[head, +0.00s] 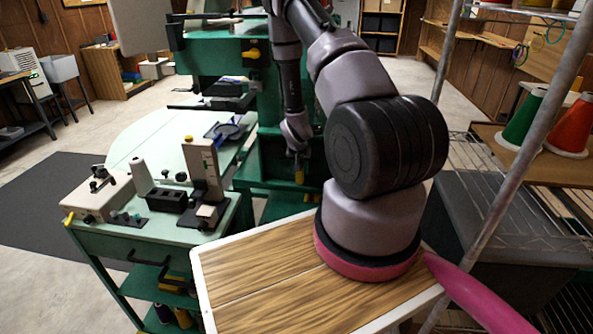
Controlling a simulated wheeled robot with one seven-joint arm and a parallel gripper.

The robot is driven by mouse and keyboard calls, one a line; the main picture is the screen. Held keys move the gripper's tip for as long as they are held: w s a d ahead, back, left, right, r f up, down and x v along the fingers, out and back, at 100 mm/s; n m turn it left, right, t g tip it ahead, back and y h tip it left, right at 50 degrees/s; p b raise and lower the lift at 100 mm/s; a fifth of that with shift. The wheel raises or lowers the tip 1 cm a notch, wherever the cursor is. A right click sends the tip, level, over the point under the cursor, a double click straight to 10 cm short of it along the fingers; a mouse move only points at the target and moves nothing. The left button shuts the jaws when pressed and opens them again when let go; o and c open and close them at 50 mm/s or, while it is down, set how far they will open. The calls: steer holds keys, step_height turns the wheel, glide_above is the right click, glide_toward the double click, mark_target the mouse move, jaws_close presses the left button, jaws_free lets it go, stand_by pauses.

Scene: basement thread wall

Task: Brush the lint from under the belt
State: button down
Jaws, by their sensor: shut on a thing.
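My gripper (297,150) is small in the head view, in front of the green machine (225,55). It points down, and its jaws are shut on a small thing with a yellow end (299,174). This may be a brush, but its shape is too small to tell. The machine stands behind a pale green table (130,145). A dark rounded piece (226,131) with blue material beside it lies at the table's right side. I cannot make out the belt or any lint for certain; my arm and the machine parts hide some of that area.
A green cart (140,240) with a beige box (97,194), a white cone and small fixtures stands at front left. Floor at left is clear, with a dark mat (45,210).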

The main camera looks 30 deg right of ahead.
steer(key=shift+s+d, duration=0.95)
steer(key=shift+d, duration=0.3)
steer(key=shift+s+d, duration=0.45)
steer(key=shift+d, duration=0.35)
steer(key=shift+s+d, duration=0.45)
steer(key=shift+d, duration=0.3)
steer(key=shift+w+a, duration=0.6)
steer(key=shift+a, duration=0.3)
steer(key=shift+w+a, duration=0.6)
steer(key=shift+a, duration=0.3)
steer(key=shift+w+a, duration=0.6)
steer(key=shift+a, duration=0.3)
steer(key=shift+w+a+r, duration=0.1)
steer(key=shift+w+a, duration=1.35)
steer(key=shift+a, duration=0.25)
steer(key=shift+w+a, duration=0.4)
steer(key=shift+a, duration=0.4)
steer(key=shift+w+a, duration=0.4)
steer(key=shift+a, duration=0.45)
steer(key=shift+s+a, duration=0.65)
steer(key=shift+s, duration=0.4)
steer(key=shift+s+a, duration=0.4)
steer(key=shift+s, duration=0.4)
steer(key=shift+s+a, duration=0.4)
steer(key=shift+s, duration=0.4)
